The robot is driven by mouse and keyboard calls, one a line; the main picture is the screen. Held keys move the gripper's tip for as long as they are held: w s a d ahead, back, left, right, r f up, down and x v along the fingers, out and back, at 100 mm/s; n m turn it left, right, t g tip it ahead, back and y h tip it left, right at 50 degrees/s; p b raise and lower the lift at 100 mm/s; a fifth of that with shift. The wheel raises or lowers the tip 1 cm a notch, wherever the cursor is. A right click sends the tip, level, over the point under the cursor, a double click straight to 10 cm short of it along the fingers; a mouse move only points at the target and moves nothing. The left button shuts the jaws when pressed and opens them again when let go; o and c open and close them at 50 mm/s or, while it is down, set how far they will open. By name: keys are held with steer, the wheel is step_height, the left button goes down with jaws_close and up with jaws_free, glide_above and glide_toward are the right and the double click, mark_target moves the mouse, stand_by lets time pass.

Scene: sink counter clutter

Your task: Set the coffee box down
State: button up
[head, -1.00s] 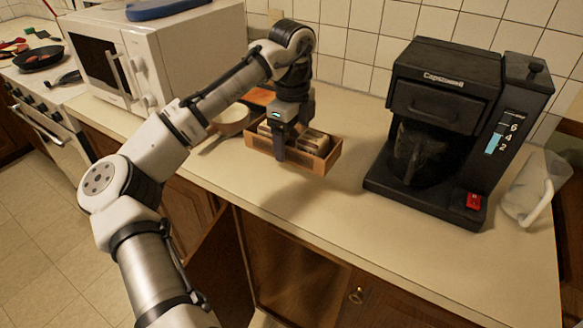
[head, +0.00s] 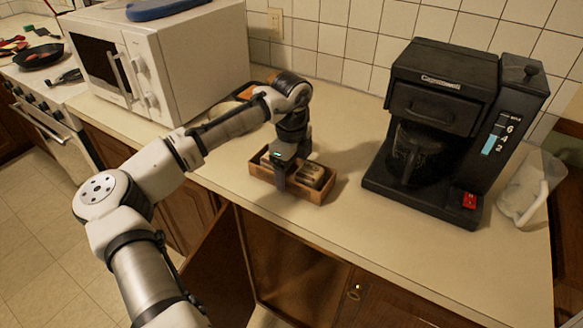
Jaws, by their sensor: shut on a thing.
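The coffee box (head: 309,194) is a small open wooden box with tan and grey packets inside. It is in the middle of the head view, at the counter's front part. My gripper (head: 281,181) points down over the box and is shut on its near long wall. The fingers and wrist hide part of the wall and some of the contents. The box looks level and very low over the counter; I cannot tell whether its base touches.
A black coffee maker (head: 432,130) stands to the right, with a clear pitcher (head: 530,187) beyond it. A white microwave (head: 160,60) stands to the left. The counter (head: 360,235) is clear in front of the coffee maker. A cabinet door hangs open below.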

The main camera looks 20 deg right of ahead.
steer(key=o, duration=1)
step_height(320, 180, up, 12)
steer(key=shift+r+b, duration=0.1)
steer(key=shift+b, duration=1.15)
